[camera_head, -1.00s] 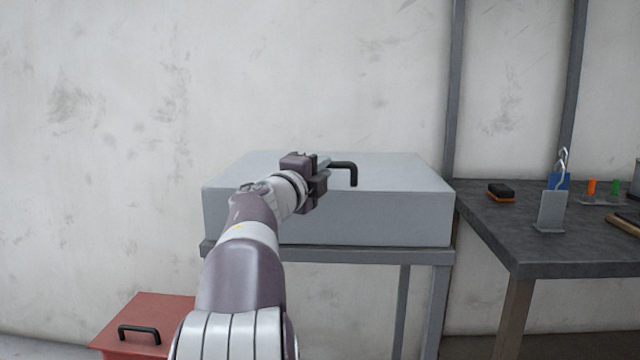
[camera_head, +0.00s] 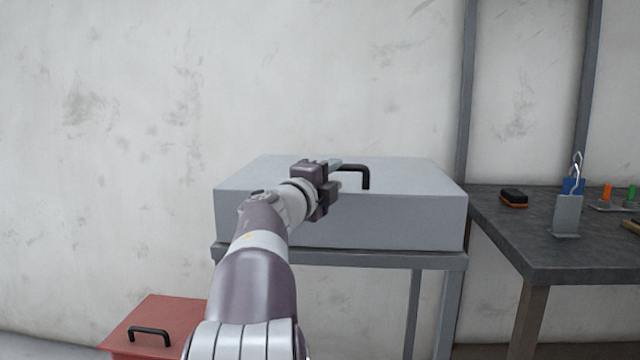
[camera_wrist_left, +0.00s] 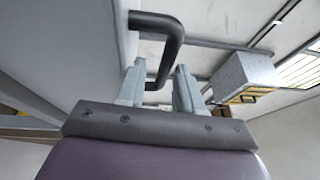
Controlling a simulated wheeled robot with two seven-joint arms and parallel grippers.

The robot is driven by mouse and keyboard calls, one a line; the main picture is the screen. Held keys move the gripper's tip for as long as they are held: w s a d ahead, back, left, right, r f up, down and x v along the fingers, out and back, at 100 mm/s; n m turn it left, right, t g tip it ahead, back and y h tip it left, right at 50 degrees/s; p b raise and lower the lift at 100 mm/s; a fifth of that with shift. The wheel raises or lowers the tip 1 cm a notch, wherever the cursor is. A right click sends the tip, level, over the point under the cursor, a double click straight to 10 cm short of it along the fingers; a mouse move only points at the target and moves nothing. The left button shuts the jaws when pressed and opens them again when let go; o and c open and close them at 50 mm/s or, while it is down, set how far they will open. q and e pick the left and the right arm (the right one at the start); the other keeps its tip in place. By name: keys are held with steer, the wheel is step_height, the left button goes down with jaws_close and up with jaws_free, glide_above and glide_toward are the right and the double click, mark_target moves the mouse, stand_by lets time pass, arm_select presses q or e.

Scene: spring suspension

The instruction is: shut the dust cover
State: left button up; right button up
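The dust cover (camera_head: 400,215) is a wide, light grey box-shaped lid. It sits flat on a grey metal stand (camera_head: 440,260), with no gap visible along its lower front edge. A black bar handle (camera_head: 365,178) is on the cover, near its front. My left gripper (camera_head: 334,176) is at the handle's left side, its fingers apart. In the left wrist view the handle (camera_wrist_left: 172,45) reaches down between the two spread fingertips (camera_wrist_left: 160,85), and neither finger is seen clamped on it. What is under the cover is hidden. My right gripper is not in view.
A dark workbench (camera_head: 540,240) stands at the right with a brush (camera_head: 514,198), a padlock on a grey stand (camera_head: 567,213) and small coloured items. A red box (camera_head: 150,320) with a black handle is low at the left. A bare wall is behind.

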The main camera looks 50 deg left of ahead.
arm_select(q)
steer(key=p+v, duration=0.1)
steer(key=v, duration=1.1)
